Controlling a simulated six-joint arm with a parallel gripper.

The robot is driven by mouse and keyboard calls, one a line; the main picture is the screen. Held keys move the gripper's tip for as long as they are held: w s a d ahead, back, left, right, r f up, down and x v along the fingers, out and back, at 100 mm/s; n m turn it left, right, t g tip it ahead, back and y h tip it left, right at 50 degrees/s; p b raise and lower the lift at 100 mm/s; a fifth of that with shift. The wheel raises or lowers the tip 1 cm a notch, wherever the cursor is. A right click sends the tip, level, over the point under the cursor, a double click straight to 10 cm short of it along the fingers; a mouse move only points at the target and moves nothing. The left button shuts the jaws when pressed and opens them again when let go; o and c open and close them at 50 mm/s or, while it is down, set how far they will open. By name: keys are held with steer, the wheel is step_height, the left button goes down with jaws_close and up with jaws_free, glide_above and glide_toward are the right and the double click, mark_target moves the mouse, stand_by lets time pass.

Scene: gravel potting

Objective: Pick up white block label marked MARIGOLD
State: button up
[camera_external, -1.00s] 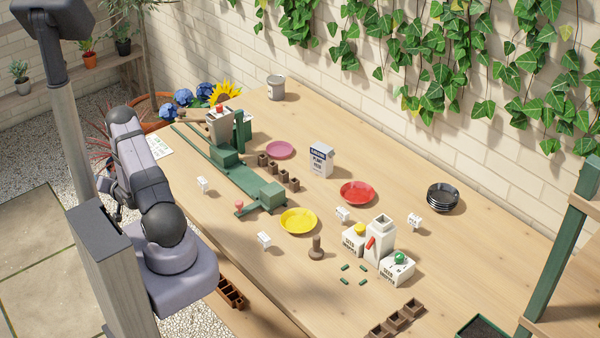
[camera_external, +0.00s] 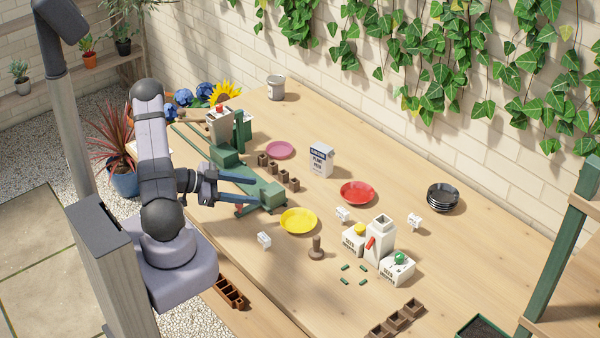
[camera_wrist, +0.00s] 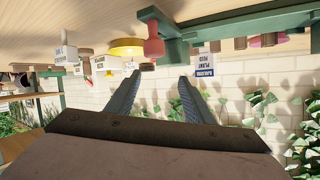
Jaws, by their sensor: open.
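Small white block labels stand on the wooden table. A white block (camera_wrist: 66,54) shows at left there. The spot beneath my arm is hidden.
The green rig (camera_external: 270,195), yellow plate (camera_external: 298,220) and brown stamp-like post (camera_external: 316,250) are near my gripper. Seed boxes (camera_external: 397,268) with a white hopper stand farther right. The plant food box (camera_external: 321,160) is behind. The table's front left is mostly clear.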

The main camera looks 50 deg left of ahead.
steer(key=s+d+h, duration=0.1)
steer(key=d, duration=0.1)
steer(key=s+d+f+m+g+h, duration=0.1)
steer(key=s+d, duration=0.1)
steer(key=s+d+g+h, duration=0.1)
steer(key=d, duration=0.1)
steer(key=shift+s+d+f+m, duration=0.15)
steer(key=shift+f+m, duration=0.1)
steer(key=shift+m, duration=0.15)
steer(key=g+h+b, duration=0.1)
steer(key=b, duration=0.1)
glide_toward(264, 244)
steer(key=w+f, duration=0.2)
steer(key=shift+w+d+f, duration=0.2)
steer(key=shift+w+d, duration=0.1)
steer(key=shift+w, duration=0.1)
steer(key=shift+p+x, duration=1.2)
steer(key=shift+x, duration=2.45)
steer(key=shift+s, duration=0.1)
steer(key=c, duration=1)
